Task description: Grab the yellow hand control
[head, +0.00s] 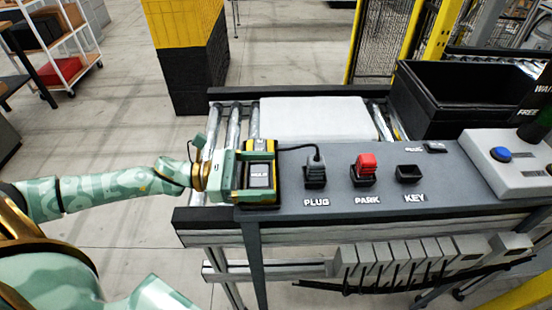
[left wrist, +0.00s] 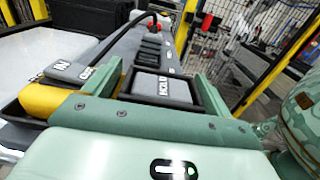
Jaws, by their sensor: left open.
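My right gripper is not in view.
The panel holds a plug (head: 315,170) with a black cable, a red-topped park piece (head: 364,167) and a key slot (head: 409,174). Behind are a white slab (head: 315,118) on rollers and a black crate (head: 440,100). A blue button box (head: 505,165) stands right.

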